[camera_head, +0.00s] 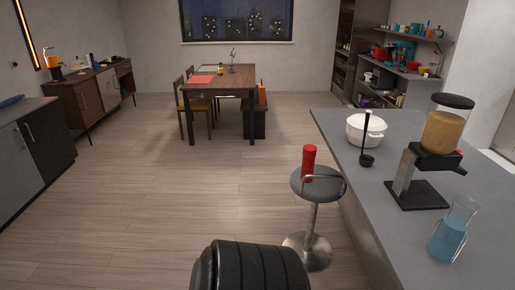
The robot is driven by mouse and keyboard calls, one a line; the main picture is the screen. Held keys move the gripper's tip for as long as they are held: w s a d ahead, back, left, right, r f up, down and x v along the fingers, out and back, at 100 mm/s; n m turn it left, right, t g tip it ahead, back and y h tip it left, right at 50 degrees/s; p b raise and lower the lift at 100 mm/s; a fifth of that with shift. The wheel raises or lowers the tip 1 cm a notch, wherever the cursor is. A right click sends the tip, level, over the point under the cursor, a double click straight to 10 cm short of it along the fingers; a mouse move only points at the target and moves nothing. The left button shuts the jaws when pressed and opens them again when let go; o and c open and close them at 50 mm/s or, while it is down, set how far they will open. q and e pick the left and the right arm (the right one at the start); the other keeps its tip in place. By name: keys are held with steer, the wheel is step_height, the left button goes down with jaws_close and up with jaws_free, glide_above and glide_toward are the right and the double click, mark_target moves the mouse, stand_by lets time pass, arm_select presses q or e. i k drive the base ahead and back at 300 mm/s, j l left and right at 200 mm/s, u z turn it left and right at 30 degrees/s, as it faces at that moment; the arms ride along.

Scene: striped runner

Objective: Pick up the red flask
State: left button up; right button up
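A red flask (308,160) stands upright on the round grey seat of a bar stool (324,188), in the middle right of the head view. The stool has a low metal back rail and a chrome column on a round base. The stool stands close to the left side of the grey counter. Neither of my grippers shows in this view, and nothing is seen touching the flask.
The grey counter (385,236) at right holds a white pot (366,130), a black ladle (366,158), a dispenser (442,132) and a blue-filled jug (450,238). A dark cabinet (38,145) stands left. A dining table (214,86) stands behind.

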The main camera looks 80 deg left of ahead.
mark_target(308, 164)
steer(key=u, duration=0.45)
steer(key=i+l+u, duration=0.1)
steer(key=u, duration=0.8)
steer(key=l+u, duration=0.15)
steer(key=u, duration=0.75)
steer(key=l+u, duration=0.25)
steer(key=l, duration=0.2)
